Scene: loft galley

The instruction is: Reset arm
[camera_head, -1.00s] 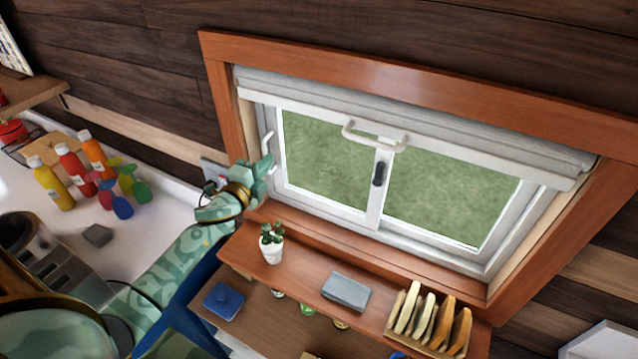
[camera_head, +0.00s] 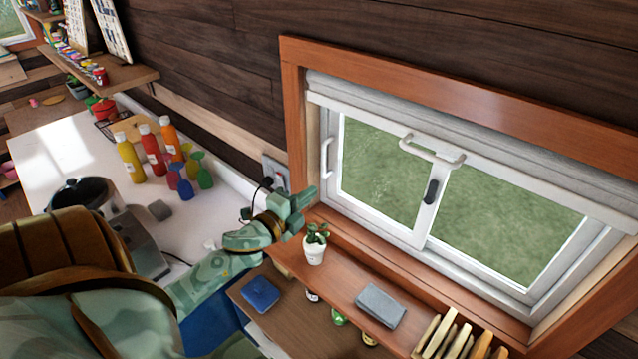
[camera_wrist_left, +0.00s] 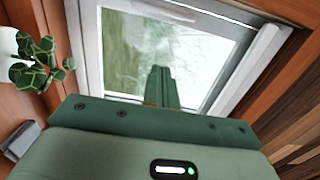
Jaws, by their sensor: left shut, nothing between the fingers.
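My left gripper (camera_head: 304,197) is at the left edge of the window frame, just above and left of a small potted plant (camera_head: 315,245). It is shut and holds nothing. In the left wrist view its fingers (camera_wrist_left: 161,84) are together, pointing toward the sliding window (camera_wrist_left: 165,50). The plant (camera_wrist_left: 38,62) shows at the left of that view. The white sliding window (camera_head: 430,200) has a horizontal handle bar and a dark latch. My right gripper is not in view.
The wooden sill shelf (camera_head: 345,285) holds a grey block (camera_head: 381,305) and a rack of wooden slats (camera_head: 450,340). A blue object (camera_head: 260,293) lies on the lower shelf. Left, a white counter (camera_head: 60,150) carries several bottles and a cooker (camera_head: 85,197). A wall socket (camera_head: 275,172) with a plug is close behind my gripper.

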